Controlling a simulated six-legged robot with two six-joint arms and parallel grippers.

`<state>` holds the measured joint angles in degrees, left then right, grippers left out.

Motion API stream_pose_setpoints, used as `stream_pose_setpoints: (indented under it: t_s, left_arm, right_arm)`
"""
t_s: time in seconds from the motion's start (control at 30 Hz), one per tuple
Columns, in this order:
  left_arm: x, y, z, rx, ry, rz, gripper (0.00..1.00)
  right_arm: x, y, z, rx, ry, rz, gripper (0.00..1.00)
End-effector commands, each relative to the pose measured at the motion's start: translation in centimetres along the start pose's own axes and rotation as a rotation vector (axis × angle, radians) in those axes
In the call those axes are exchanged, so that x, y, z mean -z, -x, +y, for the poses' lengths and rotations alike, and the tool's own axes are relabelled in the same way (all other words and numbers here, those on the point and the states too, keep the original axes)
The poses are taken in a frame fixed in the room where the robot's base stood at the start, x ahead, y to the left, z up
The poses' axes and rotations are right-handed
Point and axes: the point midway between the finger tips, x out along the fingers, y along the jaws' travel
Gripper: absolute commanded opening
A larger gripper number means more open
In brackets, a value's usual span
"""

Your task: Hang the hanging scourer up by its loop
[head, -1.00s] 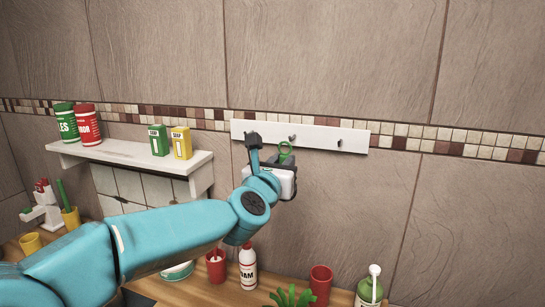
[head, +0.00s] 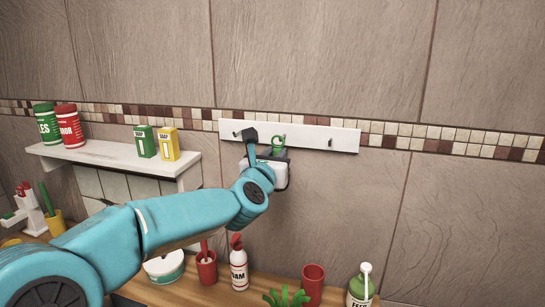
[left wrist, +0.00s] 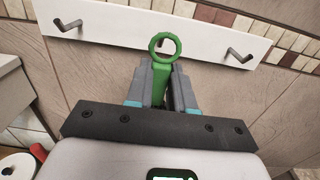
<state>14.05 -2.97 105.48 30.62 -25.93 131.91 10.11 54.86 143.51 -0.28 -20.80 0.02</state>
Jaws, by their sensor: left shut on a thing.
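The hanging scourer (left wrist: 158,86) is green with a round loop at its top. My left gripper (left wrist: 160,78) is shut on it below the loop, which stands upright above the fingers. In the head view the scourer's loop (head: 281,138) is in front of the middle of a white hook board (head: 345,137) on the wall, and my left gripper (head: 277,152) is just below. The board (left wrist: 110,20) shows a left hook (left wrist: 68,25) and a right hook (left wrist: 239,55) in the wrist view. The middle hook is not distinguishable behind the loop; I cannot tell whether the loop is around it.
A white shelf (head: 95,155) left of the board holds red and green canisters and two small boxes. Below, a wooden counter (head: 205,291) carries a red-and-white bottle (head: 238,265), a red cup (head: 313,283) and a green bottle (head: 360,288). The wall right of the board is clear.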

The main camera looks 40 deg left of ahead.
Motion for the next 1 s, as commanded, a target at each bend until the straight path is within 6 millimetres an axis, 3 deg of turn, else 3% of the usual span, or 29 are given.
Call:
stream_pose_setpoints:
  t_s: [0.7,1.0]
  left_arm:
    - [0.2,-4.9,0.2,-0.002,-0.001,0.000,0.00]
    - [1.4,-5.8,0.2,-0.002,0.001,-0.001,0.00]
  right_arm:
    - [0.0,1.8,-0.7,0.000,0.001,0.000,1.00]
    - [0.0,-0.3,0.1,0.000,0.001,0.000,1.00]
